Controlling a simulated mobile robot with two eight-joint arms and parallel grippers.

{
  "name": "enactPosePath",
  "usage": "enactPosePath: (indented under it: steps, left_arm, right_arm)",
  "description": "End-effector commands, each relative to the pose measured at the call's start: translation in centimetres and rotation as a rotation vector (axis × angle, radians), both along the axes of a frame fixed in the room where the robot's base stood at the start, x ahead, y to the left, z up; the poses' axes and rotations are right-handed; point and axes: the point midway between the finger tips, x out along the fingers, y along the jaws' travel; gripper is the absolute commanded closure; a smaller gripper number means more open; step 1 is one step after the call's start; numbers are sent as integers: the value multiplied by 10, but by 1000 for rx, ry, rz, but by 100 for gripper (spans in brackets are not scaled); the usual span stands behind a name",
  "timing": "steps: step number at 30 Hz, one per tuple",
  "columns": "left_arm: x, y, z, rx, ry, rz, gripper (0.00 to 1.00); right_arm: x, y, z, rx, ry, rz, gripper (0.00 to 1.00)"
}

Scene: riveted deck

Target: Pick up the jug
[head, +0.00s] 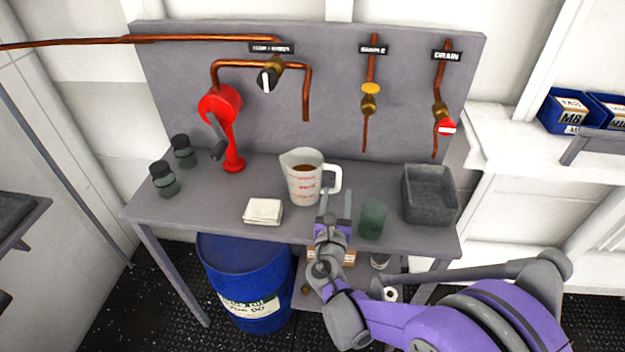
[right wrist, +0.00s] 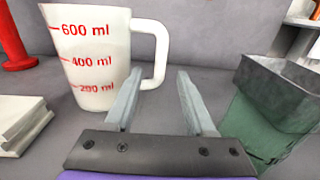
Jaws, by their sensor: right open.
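The jug (head: 303,181) is a white measuring jug with red markings and brown liquid inside. It stands upright on the grey workbench, its handle toward the right. It also shows close up in the right wrist view (right wrist: 95,55). My right gripper (head: 336,197) is open and empty, just in front of the jug's handle. In the right wrist view its two fingers (right wrist: 158,95) point toward the bench back, with the handle just beyond and above the left finger. I cannot tell whether they touch. My left gripper is not in view.
A green cup (head: 373,220) stands right of my gripper, with a grey bin (head: 430,195) beyond it. A red hand pump (head: 226,125) and two dark jars stand left. Copper pipes with valves hang behind. A blue drum (head: 245,285) stands below.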

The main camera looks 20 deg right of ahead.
Motion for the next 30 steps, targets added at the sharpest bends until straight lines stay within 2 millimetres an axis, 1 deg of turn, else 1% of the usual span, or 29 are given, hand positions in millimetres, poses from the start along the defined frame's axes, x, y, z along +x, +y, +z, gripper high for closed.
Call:
enactPosePath:
  steps: [5, 9, 12, 19, 28, 30]
  left_arm:
    - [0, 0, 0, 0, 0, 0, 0]
    - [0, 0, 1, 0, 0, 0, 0]
    - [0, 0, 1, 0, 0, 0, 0]
    - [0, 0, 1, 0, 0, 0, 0]
    - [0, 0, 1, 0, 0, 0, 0]
    - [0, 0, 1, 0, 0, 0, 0]
  right_arm:
    - [14, -8, 1, -1, 0, -2, 45]
    - [33, -20, 1, 0, 0, -3, 45]
    - [43, -26, 1, 0, 0, -1, 45]
    - [45, -27, 1, 0, 0, 0, 45]
    - [44, -26, 1, 1, -1, 0, 99]
    - [44, -26, 1, 1, -1, 0, 100]
